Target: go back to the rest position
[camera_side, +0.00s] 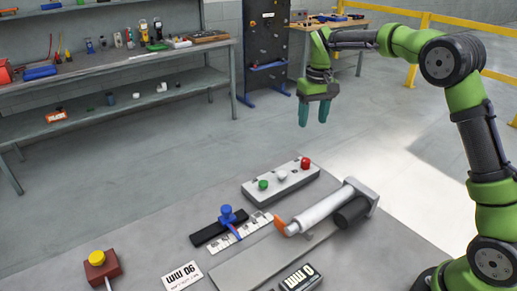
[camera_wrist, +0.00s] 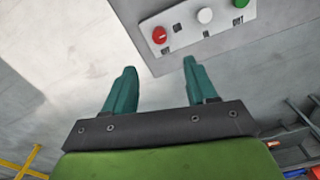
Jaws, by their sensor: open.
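My gripper (camera_side: 314,112) is raised in the air above and behind the table in the side view, pointing down, with nothing near its fingers. In the wrist view its two teal fingers (camera_wrist: 158,88) are spread apart with nothing between them. The work table (camera_side: 165,262) is grey. On it stands a light button box (camera_side: 284,180) with green, white and red buttons. The box also shows at the top of the wrist view (camera_wrist: 190,38), beyond the fingertips.
On the table are a linear cylinder (camera_side: 320,210) with an orange tip, a blue-knobbed slider (camera_side: 227,215) on a scale, a red box with a yellow button (camera_side: 98,260), a display (camera_side: 300,277) and a label card (camera_side: 182,276). A cluttered bench (camera_side: 110,67) stands behind. Open floor lies between.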

